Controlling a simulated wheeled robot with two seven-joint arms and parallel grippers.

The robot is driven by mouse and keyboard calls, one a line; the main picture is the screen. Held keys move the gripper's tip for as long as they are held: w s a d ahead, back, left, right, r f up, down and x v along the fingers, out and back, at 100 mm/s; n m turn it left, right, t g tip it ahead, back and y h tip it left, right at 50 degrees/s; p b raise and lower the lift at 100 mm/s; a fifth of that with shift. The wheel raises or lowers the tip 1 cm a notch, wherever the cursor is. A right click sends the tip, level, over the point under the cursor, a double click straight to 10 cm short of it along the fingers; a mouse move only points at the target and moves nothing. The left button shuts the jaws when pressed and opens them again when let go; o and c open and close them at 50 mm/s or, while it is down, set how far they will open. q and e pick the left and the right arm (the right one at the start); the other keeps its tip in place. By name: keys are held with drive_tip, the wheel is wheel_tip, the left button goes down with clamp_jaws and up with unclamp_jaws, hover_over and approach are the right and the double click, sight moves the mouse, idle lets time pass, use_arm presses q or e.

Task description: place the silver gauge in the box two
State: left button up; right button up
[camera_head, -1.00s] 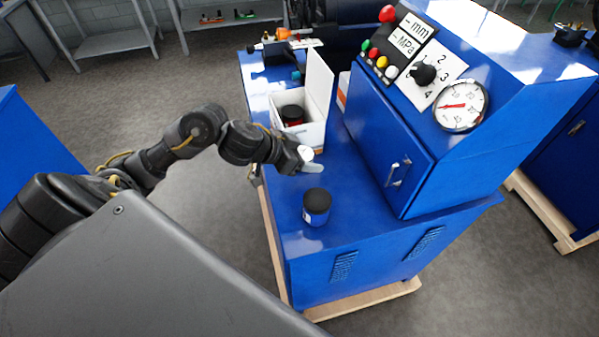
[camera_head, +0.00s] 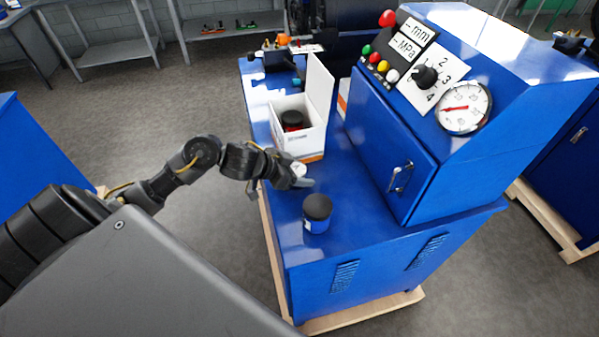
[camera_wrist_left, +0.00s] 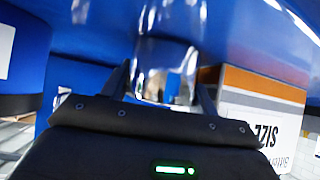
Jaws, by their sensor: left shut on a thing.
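My left gripper (camera_head: 300,178) is shut on the silver gauge (camera_head: 299,168), over the blue bench top just in front of the white box. In the left wrist view the silver gauge (camera_wrist_left: 165,72) shows as a shiny, blurred cylinder between the fingers. The open white box (camera_head: 301,148) has its lid raised and a dark, red-banded object (camera_head: 292,119) inside. Its printed side with an orange stripe (camera_wrist_left: 262,108) shows at the right of the wrist view. I cannot read which number the box has. My right gripper is not in view.
A blue jar with a black top (camera_head: 317,212) stands on the bench (camera_head: 350,220) near its front edge. A blue control cabinet (camera_head: 395,150) with a dial rises to the right. Small items crowd the bench's far end (camera_head: 280,45).

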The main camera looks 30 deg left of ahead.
use_arm(q)
drive_tip(key=shift+f, duration=0.15)
drive_tip(key=o, duration=0.9)
drive_tip(key=shift+r, duration=0.25)
drive_tip(key=v, duration=1)
drive_tip(key=shift+s+a, duration=0.1)
drive_tip(key=shift+s, duration=0.15)
drive_tip(key=shift+s+a+r, duration=0.3)
drive_tip(key=shift+s+r, duration=0.15)
drive_tip(key=shift+r, duration=0.05)
